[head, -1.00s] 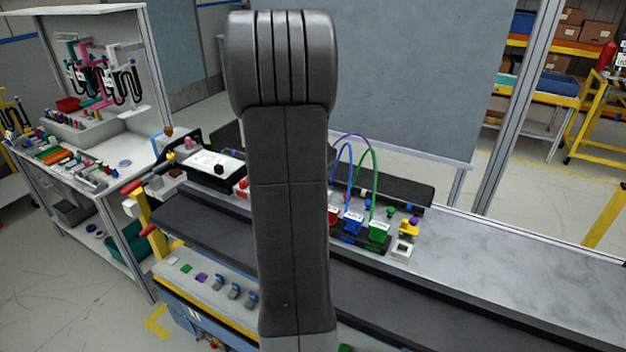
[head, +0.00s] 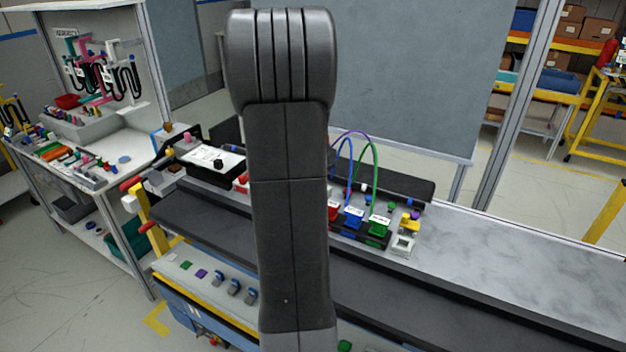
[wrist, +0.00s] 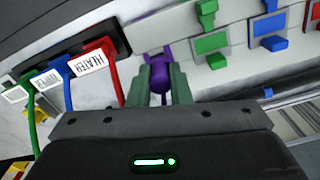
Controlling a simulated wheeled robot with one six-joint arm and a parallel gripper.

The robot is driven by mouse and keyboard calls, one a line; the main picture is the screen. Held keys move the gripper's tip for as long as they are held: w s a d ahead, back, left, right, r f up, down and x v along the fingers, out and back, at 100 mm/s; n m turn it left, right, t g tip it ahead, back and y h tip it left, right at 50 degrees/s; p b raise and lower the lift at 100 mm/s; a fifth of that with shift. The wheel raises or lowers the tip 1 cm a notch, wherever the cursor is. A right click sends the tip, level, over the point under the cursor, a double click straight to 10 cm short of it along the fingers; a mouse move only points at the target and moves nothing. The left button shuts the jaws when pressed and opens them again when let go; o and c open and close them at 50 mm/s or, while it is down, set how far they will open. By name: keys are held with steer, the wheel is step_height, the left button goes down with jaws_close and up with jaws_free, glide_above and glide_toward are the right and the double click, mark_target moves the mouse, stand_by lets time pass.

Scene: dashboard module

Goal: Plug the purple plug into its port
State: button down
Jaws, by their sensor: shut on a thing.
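In the wrist view, my gripper (wrist: 160,88) is shut on the purple plug (wrist: 160,72). Its two grey-green fingers flank the plug's sides. More purple shows just beyond the fingertips, against the pale panel. I cannot tell there which part is plug and which is port, or whether the plug is seated. In the head view, a thin purple cable (head: 353,134) arcs over the blue and green cables. My own arm covers the middle of that view and hides my gripper and the plug.
Labelled red (wrist: 101,62), blue (wrist: 68,75) and green (wrist: 18,93) connectors sit left of the fingers in the wrist view. A green square (wrist: 210,43) and a blue square (wrist: 266,26) lie to the right. The grey worktop (head: 520,265) is bare at right.

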steer(key=shift+f, duration=0.4)
steer(key=shift+r, duration=0.15)
steer(key=shift+r+p, duration=0.7)
steer(key=shift+r, duration=0.15)
steer(key=shift+p, duration=0.3)
stand_by(1.1)
steer(key=shift+f+b, duration=0.6)
steer(key=shift+f, duration=0.45)
steer(key=c, duration=1.3)
jaws_free()
steer(key=shift+o, duration=0.2)
steer(key=shift+r, duration=0.1)
step_height(320, 180, up, 14)
steer(key=b, duration=0.1)
